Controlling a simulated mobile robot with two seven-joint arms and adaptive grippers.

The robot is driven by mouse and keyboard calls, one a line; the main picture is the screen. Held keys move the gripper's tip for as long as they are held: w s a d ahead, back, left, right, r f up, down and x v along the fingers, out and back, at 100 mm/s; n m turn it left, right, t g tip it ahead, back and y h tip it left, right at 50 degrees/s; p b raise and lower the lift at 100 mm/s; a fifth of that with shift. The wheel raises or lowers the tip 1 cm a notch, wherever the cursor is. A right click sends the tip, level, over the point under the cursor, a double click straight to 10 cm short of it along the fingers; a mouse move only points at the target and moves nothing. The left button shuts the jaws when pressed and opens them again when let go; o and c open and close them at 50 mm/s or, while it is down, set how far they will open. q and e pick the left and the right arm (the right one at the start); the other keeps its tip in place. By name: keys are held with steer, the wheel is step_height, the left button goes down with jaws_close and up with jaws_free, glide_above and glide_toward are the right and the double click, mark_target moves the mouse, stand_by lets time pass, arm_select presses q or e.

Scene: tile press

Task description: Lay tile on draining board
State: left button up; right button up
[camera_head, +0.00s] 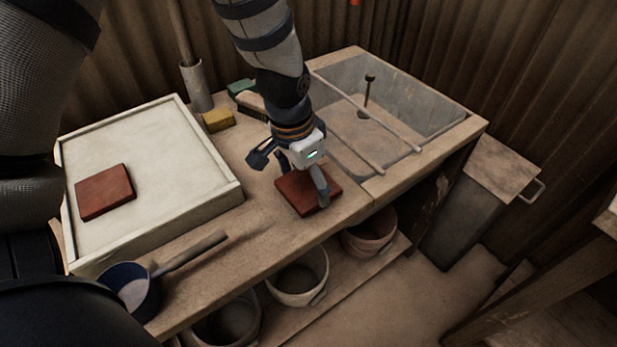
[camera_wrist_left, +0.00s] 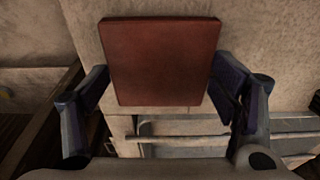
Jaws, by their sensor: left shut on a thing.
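My left gripper (camera_head: 303,180) is shut on a square dark red tile (camera_head: 293,192), with one finger at each of two opposite edges. In the left wrist view the tile (camera_wrist_left: 160,60) sits flat between the fingers. The tile is at or just above the wooden bench top, near its front edge; I cannot tell whether it touches. A second red tile (camera_head: 104,191) lies flat on the pale rimmed board (camera_head: 206,199) at the left. No label shows which surface is the draining board. My right gripper is not in view.
A stone basin (camera_head: 440,105) with two rods across it lies right of the gripper. A yellow sponge (camera_head: 218,120), a green block (camera_head: 240,87) and a holder (camera_head: 196,86) stand behind. A blue pan (camera_head: 130,289) sits front left. Buckets (camera_head: 298,278) stand below the bench.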

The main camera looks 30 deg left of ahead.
mark_target(298, 192)
arm_select(q)
steer(key=shift+s+d+f, duration=0.15)
steer(key=shift+s+f, duration=0.35)
steer(key=shift+f, duration=0.05)
steer(key=shift+s+r, duration=0.15)
steer(key=shift+r, duration=0.1)
steer(key=shift+w, duration=0.2)
steer(key=o, duration=1)
steer(key=shift+w+f, duration=0.15)
steer(key=o, duration=0.3)
steer(key=shift+o, duration=0.2)
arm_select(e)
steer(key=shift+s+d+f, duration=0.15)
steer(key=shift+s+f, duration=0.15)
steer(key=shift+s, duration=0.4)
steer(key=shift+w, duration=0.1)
arm_select(q)
step_height(298, 192, up, 12)
steer(key=s+p, duration=0.1)
steer(key=shift+s+a+p, duration=0.3)
steer(key=shift+s+a, duration=0.05)
steer(key=shift+a, duration=0.05)
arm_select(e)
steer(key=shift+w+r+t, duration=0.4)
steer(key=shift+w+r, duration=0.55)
